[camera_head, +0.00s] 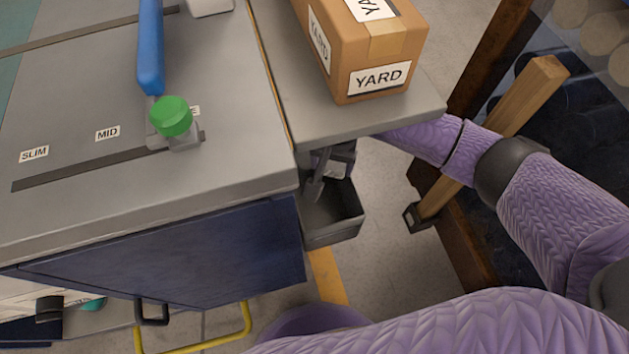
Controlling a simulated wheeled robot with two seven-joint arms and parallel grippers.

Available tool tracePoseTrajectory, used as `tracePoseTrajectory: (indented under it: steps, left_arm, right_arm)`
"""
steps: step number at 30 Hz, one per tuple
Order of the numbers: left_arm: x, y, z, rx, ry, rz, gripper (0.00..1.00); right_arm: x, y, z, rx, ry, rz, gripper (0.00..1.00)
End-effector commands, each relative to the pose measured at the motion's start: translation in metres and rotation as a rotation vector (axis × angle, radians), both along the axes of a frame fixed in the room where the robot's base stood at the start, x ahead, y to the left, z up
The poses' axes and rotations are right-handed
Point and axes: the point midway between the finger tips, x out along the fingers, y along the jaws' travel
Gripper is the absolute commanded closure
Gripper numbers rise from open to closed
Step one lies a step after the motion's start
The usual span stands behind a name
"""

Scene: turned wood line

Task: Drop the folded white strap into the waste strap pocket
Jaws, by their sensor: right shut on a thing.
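The waste strap pocket appears to be the small open-topped grey box (335,222) hanging at the bench's right end, below the grey side shelf. My right arm reaches in from the right and passes behind and under that shelf. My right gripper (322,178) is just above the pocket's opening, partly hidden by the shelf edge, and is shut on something. A small pale patch shows beside the fingers, but I cannot clearly make out the folded white strap. My left gripper is not in view.
A carton (370,50) labelled YARD stands on the side shelf (370,118). The grey bench (90,200) carries a blue lever (150,50) and a green knob (171,115). A wooden post (500,130) stands at right. Floor shows between the pocket and post.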

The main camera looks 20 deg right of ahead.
Motion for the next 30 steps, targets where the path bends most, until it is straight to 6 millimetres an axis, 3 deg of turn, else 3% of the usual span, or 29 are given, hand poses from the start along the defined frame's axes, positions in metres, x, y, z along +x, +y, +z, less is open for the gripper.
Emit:
tracePoseTrajectory:
  steps: [5,16,24,25,28,30]
  left_arm:
    - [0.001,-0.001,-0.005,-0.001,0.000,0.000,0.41]
    - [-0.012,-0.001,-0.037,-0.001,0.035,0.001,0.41]
    - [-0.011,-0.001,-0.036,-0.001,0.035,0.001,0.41]
    - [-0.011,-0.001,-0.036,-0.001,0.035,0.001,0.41]
    - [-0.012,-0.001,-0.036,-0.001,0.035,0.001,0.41]
    - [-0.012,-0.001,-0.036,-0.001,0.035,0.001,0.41]
  right_arm:
    - [0.000,0.000,-0.007,0.001,0.002,0.000,0.81]
    - [-0.001,0.000,-0.061,0.001,0.005,0.000,0.81]
    - [0.000,0.000,-0.060,0.000,-0.001,0.000,0.81]
    - [0.000,0.000,-0.060,0.000,-0.001,0.000,0.20]
    - [0.000,0.000,-0.060,0.000,-0.001,0.000,0.00]
    - [0.000,0.000,-0.060,0.000,0.000,0.000,0.00]
